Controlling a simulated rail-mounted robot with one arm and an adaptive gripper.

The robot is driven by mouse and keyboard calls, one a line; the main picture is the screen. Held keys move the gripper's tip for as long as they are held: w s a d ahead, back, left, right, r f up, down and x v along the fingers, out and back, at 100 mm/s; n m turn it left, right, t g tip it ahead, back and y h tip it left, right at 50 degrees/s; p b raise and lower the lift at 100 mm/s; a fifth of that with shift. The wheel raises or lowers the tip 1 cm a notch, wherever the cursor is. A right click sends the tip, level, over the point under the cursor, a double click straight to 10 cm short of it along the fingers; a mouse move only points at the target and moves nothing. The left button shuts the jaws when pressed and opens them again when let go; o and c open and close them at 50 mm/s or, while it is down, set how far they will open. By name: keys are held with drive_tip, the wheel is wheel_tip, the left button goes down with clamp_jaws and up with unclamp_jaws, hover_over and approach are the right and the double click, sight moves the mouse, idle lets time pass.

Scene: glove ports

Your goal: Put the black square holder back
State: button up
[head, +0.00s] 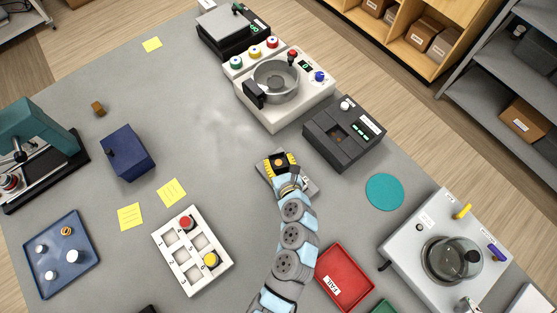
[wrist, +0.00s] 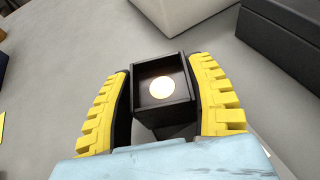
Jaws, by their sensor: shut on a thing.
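The black square holder (wrist: 165,109) sits between the two yellow fingers of my gripper (wrist: 163,95) in the wrist view, with a pale gold round disc (wrist: 161,88) inside its open top. My gripper is shut on the holder, one finger against each side. In the head view my gripper (head: 279,163) is near the middle of the table, and the holder is small and dark between the fingers. A grey plate (head: 309,186) shows partly beneath my gripper; my arm hides much of it. I cannot tell whether the holder touches anything below.
A dark grey machine (head: 364,145) with a square recess and green display stands to the upper right. A white machine with a round metal bowl (head: 275,82) is behind. A teal disc (head: 384,192) and red tray (head: 344,277) lie to the right.

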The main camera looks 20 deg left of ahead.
drive_tip(key=shift+s+f, duration=0.1)
drive_tip(key=shift+f, duration=0.15)
drive_tip(key=o, duration=1.2)
drive_tip(key=shift+f, duration=0.1)
drive_tip(key=shift+s+r, duration=0.1)
drive_tip(key=shift+r, duration=0.6)
drive_tip(key=shift+s+d, duration=0.2)
drive_tip(key=shift+d, duration=0.15)
drive_tip(key=shift+r+b+v, duration=0.15)
drive_tip(key=shift+b+v, duration=0.2)
drive_tip(key=shift+v, duration=2.45)
drive_tip(key=shift+r+b+v, duration=0.1)
drive_tip(key=shift+b+v, duration=0.25)
drive_tip(key=shift+v, duration=2.45)
drive_tip(key=shift+w, duration=0.1)
